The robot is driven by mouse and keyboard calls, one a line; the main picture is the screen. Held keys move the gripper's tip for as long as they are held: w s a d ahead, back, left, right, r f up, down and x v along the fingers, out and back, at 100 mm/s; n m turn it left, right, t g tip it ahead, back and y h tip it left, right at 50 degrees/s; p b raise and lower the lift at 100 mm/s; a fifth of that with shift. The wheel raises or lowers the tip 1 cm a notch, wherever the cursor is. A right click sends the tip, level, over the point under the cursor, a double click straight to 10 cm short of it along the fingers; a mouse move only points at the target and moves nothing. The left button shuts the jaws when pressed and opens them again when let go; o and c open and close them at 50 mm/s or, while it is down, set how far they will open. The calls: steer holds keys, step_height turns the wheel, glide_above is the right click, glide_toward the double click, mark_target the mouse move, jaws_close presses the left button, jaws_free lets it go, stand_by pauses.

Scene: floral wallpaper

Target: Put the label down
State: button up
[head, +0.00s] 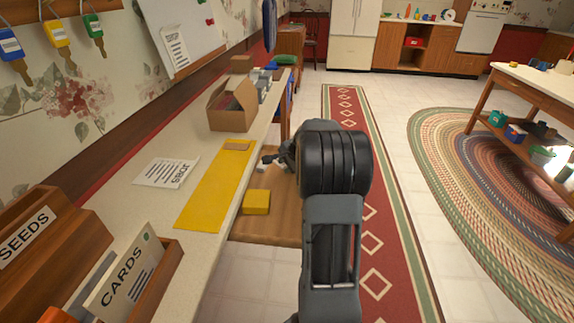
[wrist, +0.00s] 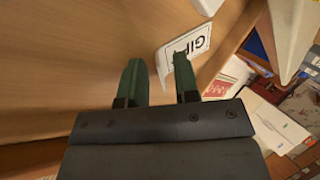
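A white label with black letters reading "GIF…" (wrist: 188,42) shows in the wrist view, just past the tip of the right finger, which covers part of it. Wood lies behind it. I cannot tell whether the label touches that finger. In the head view my gripper (head: 268,160) is small and partly hidden by my arm, beside the counter's right edge and above a wooden surface (head: 272,232). The label is not clear there.
The pale counter (head: 212,270) holds a yellow mat (head: 210,195), a printed sheet (head: 167,173), an open cardboard box (head: 232,108) and a CARDS box (head: 157,290). A yellow block (head: 256,202) sits on the lower wooden surface. Papers (wrist: 275,125) show at right in the wrist view.

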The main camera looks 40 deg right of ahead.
steer(key=p+v, duration=0.2)
steer(key=v, duration=0.9)
steer(key=s+a+n+g, duration=0.2)
steer(key=s+a+n, duration=0.2)
steer(key=a+n, duration=0.75)
steer(key=s+a+f+n, duration=0.1)
steer(key=s+a+n, duration=0.2)
steer(key=s+a, duration=0.3)
steer(key=s+a+f+n+g, duration=0.1)
steer(key=s+a+f+n, duration=0.1)
steer(key=s+a, duration=0.4)
steer(key=a+n, duration=0.1)
steer(key=a, duration=0.2)
steer(key=shift+f+g, duration=0.25)
steer(key=shift+g, duration=0.05)
